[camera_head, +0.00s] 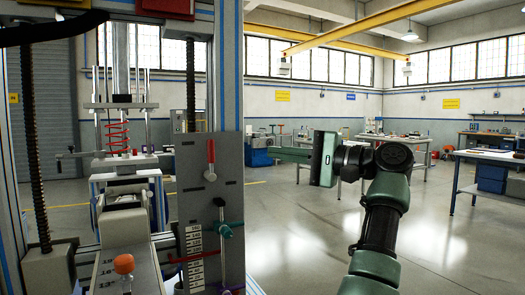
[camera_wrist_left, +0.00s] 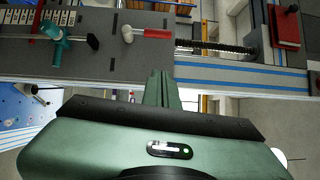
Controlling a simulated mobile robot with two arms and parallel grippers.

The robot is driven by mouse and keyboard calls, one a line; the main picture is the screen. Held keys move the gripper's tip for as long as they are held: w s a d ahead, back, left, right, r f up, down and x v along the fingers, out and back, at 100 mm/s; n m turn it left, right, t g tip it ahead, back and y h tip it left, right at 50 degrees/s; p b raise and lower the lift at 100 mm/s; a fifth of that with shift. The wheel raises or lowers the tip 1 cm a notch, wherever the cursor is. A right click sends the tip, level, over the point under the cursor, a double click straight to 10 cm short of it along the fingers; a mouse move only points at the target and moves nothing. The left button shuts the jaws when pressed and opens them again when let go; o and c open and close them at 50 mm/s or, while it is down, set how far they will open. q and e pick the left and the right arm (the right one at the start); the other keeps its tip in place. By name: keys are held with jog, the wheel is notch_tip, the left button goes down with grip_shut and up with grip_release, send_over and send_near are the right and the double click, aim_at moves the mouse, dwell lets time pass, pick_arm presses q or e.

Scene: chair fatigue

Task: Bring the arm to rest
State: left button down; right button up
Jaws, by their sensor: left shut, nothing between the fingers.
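My left gripper (camera_head: 272,154) is dark green and sits mid-air near the middle of the head view. Its fingers point left toward the grey panel (camera_head: 228,185) of the test rig, with a gap between them in the picture. The fingers are shut and empty; they also show in the left wrist view (camera_wrist_left: 158,74), pointing at the panel. The panel carries a red lever (camera_head: 211,153) on a white hub and a teal clamp handle (camera_head: 224,230). Both also show in the wrist view, the red lever (camera_wrist_left: 157,33) close to the fingertips. My right gripper is out of view.
The rig's upright frame (camera_head: 230,65) fills the left. An orange knob (camera_head: 124,264) stands low at its front. A red spring (camera_head: 117,137) is behind. Workbenches (camera_head: 490,157) stand at the back and right. The grey floor (camera_head: 300,240) right of the rig is clear.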

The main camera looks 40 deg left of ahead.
pick_arm(q)
jog(key=shift+d, duration=0.55)
